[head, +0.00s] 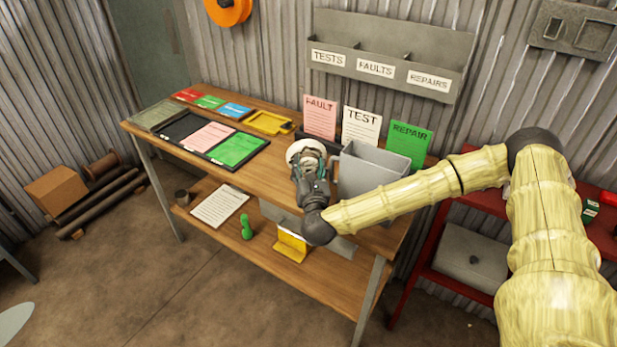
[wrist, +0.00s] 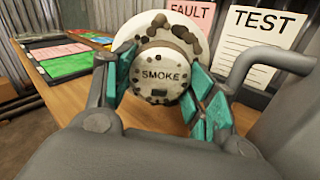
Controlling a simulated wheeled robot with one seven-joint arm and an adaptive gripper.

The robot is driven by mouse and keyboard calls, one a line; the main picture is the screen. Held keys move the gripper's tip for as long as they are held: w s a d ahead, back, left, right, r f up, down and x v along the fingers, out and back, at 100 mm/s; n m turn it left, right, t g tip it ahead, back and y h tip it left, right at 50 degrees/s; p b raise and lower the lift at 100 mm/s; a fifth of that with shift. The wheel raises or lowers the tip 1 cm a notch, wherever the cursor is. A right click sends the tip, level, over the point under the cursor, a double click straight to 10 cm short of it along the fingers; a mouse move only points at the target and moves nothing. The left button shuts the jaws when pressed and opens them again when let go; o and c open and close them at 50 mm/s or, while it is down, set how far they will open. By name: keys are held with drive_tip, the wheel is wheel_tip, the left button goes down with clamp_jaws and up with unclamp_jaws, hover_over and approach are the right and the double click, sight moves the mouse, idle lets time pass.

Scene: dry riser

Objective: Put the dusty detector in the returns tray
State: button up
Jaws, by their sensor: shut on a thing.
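The dusty detector (wrist: 160,72) is a round white unit marked SMOKE with brown dirt spots, in front of a wider white disc. My gripper (wrist: 158,88) is shut on it, with teal finger pads on either side. In the head view the detector (head: 303,150) shows as a white disc beyond my gripper (head: 309,165), over the back part of the wooden bench (head: 262,172). I cannot tell if it touches the bench. No tray is labelled as returns; a yellow tray (head: 268,123) and a black divided tray (head: 181,128) lie to the left.
A grey open bin (head: 373,170) stands close right of my gripper. FAULT (head: 320,117), TEST (head: 361,127) and REPAIR (head: 409,142) cards stand behind. A labelled wall rack (head: 388,68) hangs above.

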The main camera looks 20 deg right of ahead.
drive_tip(key=shift+f+p, duration=0.45)
drive_tip(key=shift+f, duration=1.6)
drive_tip(key=shift+f, duration=0.15)
drive_tip(key=o, duration=0.8)
drive_tip(key=shift+r, duration=0.2)
